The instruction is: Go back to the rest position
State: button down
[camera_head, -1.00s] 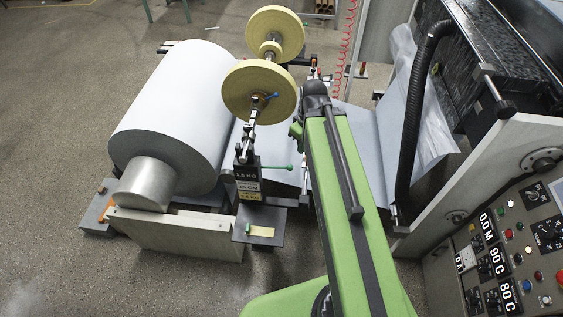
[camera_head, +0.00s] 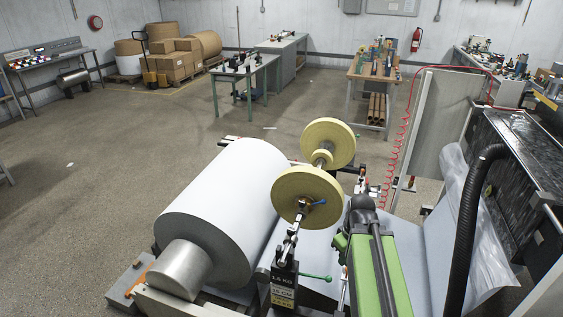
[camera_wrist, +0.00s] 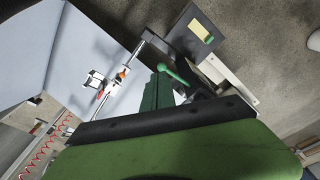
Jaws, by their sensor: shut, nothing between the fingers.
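My green arm (camera_head: 378,268) rises from the bottom of the head view, its dark joint beside the yellow discs. My gripper (camera_wrist: 160,76) shows in the wrist view as narrow dark green fingers, shut and empty. It is close to a lever with a green knob (camera_wrist: 163,68) in that picture; I cannot tell whether they touch. The lever also shows in the head view (camera_head: 316,277). The broad green and black part across the bottom of the wrist view is my own arm.
A large white paper roll (camera_head: 225,205) stands left of my arm. Two yellow discs (camera_head: 308,193) sit on a shaft above a black weight block (camera_head: 284,284). A black hose (camera_head: 470,220) and machine are at the right. Open floor (camera_head: 100,200) lies left, with a green table (camera_head: 236,78) behind.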

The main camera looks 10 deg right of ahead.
jog(key=a+f+m+g+b, duration=0.1)
jog(key=a+f+m+b, duration=0.4)
jog(key=a, duration=0.7)
notch_tip(320, 180, down, 2)
jog(key=shift+s+h+b, duration=0.3)
jog(key=shift+s+b, duration=0.05)
jog(key=shift+b, duration=0.3)
